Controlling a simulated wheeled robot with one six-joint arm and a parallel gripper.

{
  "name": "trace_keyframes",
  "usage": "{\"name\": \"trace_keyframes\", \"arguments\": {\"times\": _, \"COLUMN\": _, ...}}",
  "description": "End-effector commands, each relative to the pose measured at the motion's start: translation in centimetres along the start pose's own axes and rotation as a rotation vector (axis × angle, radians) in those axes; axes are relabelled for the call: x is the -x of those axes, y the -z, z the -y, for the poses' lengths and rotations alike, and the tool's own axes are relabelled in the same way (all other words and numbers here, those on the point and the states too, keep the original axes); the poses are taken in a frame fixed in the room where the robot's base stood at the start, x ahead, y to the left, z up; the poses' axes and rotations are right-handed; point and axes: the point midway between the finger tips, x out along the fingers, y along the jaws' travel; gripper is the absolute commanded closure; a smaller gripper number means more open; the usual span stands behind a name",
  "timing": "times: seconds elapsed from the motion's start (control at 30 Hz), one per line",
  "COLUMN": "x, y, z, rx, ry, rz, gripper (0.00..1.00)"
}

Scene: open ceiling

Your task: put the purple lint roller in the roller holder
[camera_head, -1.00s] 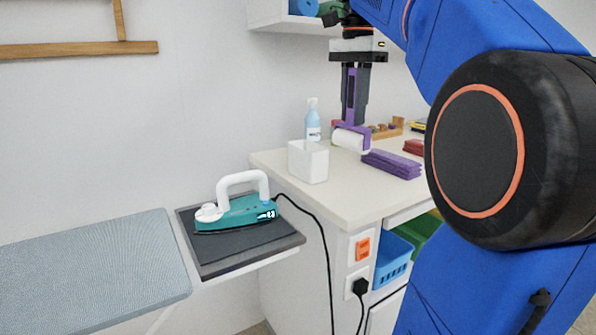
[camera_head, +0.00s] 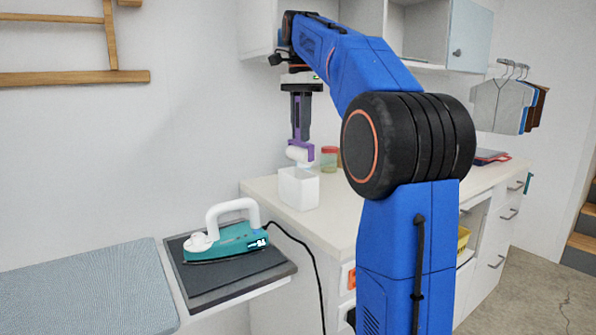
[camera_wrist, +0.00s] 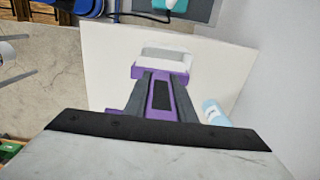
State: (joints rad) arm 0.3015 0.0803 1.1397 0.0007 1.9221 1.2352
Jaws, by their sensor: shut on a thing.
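The purple lint roller (camera_head: 299,153) hangs from my gripper (camera_head: 301,138) in the head view, its white roll at the bottom. My gripper is shut on its purple handle, which also shows between the fingers in the wrist view (camera_wrist: 160,96). The roller holder, a white open-topped box (camera_head: 299,189), stands on the cream counter near its left edge. The roll is just above the holder's rim in the head view; I cannot tell whether they touch. In the wrist view, white surfaces beyond the purple frame overlap, so roll and holder are hard to separate.
A teal iron (camera_head: 226,241) rests on a dark pad left of the counter (camera_head: 332,222), with a black cord. A red-lidded jar (camera_head: 329,159) stands behind the holder. A light-blue bottle (camera_wrist: 215,113) is near the gripper in the wrist view. Wall cabinets hang above.

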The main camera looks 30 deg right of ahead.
Motion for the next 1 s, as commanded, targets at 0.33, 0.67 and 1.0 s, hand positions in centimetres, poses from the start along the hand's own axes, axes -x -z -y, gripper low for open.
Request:
{"name": "trace_keyframes", "arguments": {"times": 0.33, "x": -1.4, "y": 0.0, "z": 1.3, "rx": 0.000, "ry": -0.001, "rz": 0.001, "gripper": 0.99}}
{"name": "trace_keyframes", "arguments": {"times": 0.67, "x": -5.0, "y": 0.0, "z": 1.3, "rx": 0.000, "ry": -0.001, "rz": 0.000, "gripper": 0.99}}
{"name": "trace_keyframes", "arguments": {"times": 1.0, "x": -8.2, "y": 0.0, "z": 1.3, "rx": 0.000, "ry": 0.000, "rz": 0.000, "gripper": 0.99}}
